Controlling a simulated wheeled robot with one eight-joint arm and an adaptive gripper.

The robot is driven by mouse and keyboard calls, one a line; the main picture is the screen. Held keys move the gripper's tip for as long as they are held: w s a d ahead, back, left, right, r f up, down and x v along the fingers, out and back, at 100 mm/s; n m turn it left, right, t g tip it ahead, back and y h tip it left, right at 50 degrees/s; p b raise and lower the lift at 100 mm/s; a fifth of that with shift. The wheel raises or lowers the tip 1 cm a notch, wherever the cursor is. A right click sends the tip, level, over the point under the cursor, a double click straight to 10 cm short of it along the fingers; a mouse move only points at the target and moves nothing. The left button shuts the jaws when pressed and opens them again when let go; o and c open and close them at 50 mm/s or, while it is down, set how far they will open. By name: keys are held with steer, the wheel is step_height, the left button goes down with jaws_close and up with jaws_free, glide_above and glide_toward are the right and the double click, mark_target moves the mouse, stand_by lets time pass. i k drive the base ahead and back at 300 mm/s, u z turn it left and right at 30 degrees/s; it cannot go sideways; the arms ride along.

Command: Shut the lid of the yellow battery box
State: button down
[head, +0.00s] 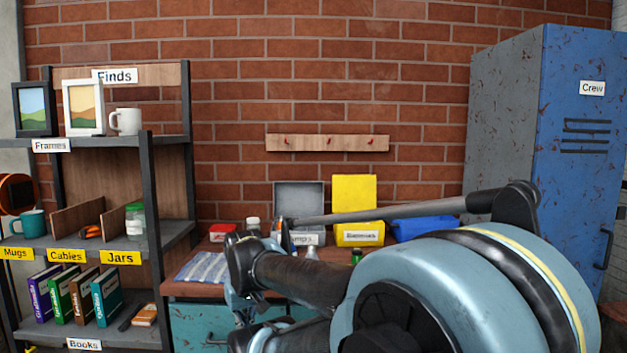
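The yellow battery box (347,229) stands on the workbench against the brick wall, with a white label on its front. Its yellow lid (354,193) is open and stands upright at the back. My arm reaches across the foreground, and a thin link of it passes in front of the box between lid and label.
A grey box (298,195) with a raised lid stands left of the yellow one; a shut blue box (428,226) stands right. A red box (222,231), bottles and a striped cloth (203,267) are on the bench (185,289). A shelf (165,140) is left, a blue locker (575,150) right.

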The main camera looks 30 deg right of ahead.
mark_target(350, 193)
steer(key=u, duration=0.2)
steer(key=k, duration=1.3)
steer(key=z, duration=1.1)
steer(key=i, duration=1.05)
steer(key=u, duration=0.05)
